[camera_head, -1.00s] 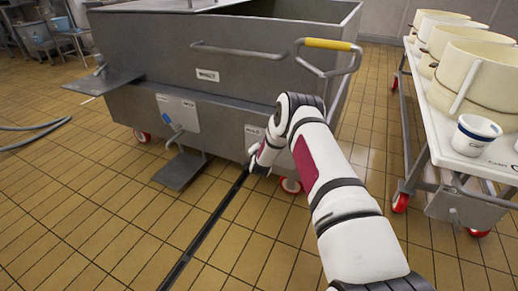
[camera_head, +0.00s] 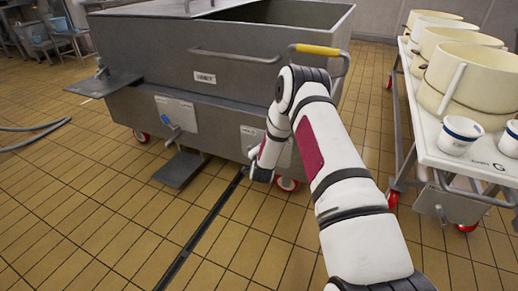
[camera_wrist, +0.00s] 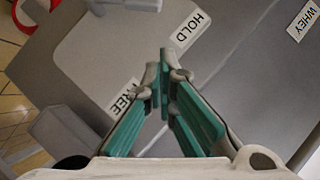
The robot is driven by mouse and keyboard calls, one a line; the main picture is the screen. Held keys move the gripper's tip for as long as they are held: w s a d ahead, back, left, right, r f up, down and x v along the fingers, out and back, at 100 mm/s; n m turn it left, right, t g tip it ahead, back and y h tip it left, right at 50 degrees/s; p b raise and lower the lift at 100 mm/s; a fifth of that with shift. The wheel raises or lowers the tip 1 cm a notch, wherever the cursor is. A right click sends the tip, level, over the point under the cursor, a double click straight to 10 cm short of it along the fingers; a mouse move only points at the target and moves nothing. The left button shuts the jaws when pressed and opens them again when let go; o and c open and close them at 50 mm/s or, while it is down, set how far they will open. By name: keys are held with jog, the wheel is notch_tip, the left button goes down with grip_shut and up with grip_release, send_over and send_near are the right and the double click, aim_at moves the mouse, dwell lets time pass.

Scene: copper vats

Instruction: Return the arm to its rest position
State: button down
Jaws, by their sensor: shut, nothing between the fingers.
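My white arm reaches forward from the lower right in the head view, its elbow raised in front of the grey vat (camera_head: 235,75). My gripper (camera_head: 262,174) hangs low beside the vat's lower right panel, small in that view. In the wrist view my gripper (camera_wrist: 163,78) is shut, its teal-padded fingers meeting at the tips with nothing between them. Behind the fingers is a grey panel (camera_wrist: 110,50) with a HOLD label (camera_wrist: 191,31) and a label (camera_wrist: 124,97) reading "REE", partly covered by a finger. Whether the fingertips touch the panel cannot be told.
The vat has a yellow-gripped handle (camera_head: 318,50), partly behind my arm, and a foot plate (camera_head: 180,169). On the right a cart (camera_head: 425,150) carries large cream pots (camera_head: 440,98) and small white cups (camera_head: 458,135).

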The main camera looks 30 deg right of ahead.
jog(key=shift+s+a+r, duration=0.1)
jog(key=shift+s+a, duration=0.05)
jog(key=shift+s, duration=0.15)
jog(key=shift+w+r, duration=0.1)
